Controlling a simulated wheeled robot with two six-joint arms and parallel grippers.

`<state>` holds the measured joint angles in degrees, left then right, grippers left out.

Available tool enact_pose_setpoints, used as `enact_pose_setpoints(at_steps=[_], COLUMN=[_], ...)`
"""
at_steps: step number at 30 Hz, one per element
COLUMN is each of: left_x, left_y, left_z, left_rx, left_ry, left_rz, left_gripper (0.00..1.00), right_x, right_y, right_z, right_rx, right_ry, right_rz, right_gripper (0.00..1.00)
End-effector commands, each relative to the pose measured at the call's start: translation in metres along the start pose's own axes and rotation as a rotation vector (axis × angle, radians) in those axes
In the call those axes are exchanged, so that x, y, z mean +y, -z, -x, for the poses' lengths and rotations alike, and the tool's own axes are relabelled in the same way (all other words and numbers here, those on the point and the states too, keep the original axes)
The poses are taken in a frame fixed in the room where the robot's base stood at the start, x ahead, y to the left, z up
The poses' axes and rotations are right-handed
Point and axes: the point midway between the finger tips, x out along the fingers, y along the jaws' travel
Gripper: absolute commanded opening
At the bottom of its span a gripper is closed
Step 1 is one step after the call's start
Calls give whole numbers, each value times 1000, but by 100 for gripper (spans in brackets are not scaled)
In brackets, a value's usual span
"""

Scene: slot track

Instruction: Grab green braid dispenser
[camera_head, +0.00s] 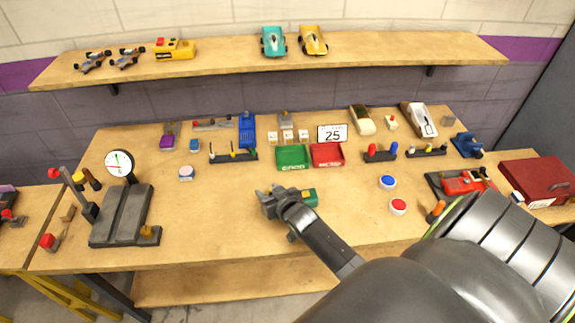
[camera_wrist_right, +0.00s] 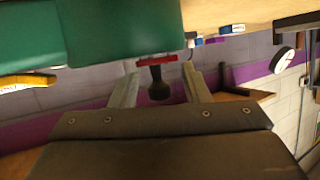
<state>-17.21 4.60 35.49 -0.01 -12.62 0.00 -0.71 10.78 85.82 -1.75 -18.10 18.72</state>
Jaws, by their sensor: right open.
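The green dispenser (camera_head: 309,197) lies on the front middle of the workbench, partly hidden behind my right gripper. In the right wrist view a large green body (camera_wrist_right: 90,32), which looks like the dispenser seen close up, fills the upper left with a yellow piece (camera_wrist_right: 27,82) at its lower edge. My right gripper (camera_head: 268,197) is open beside the dispenser, at its left in the head view. Its two fingers also show in the wrist view (camera_wrist_right: 160,85), spread apart. A red and black piece (camera_wrist_right: 157,75) shows between them; I cannot tell what it belongs to. My left gripper is out of view.
A green bin (camera_head: 292,158) and a red bin (camera_head: 327,155) stand behind the dispenser. A blue button (camera_head: 387,182) and a red button (camera_head: 398,206) are to the right. A grey stand with a dial (camera_head: 119,163) is at the left.

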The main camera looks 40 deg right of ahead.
Motion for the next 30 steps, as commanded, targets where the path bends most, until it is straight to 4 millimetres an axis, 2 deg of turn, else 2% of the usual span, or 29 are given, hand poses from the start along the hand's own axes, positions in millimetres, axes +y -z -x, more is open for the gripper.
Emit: enact_pose_setpoints(at_steps=[4,14,30], left_x=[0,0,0], left_y=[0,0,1], left_z=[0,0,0], left_rx=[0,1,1], left_ry=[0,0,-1], left_rz=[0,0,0], left_gripper=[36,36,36], right_x=[0,0,0], right_y=[0,0,4], right_z=[0,0,2], right_rx=[0,0,3], right_ry=[0,0,1], right_rz=[0,0,0], right_gripper=[42,0,0])
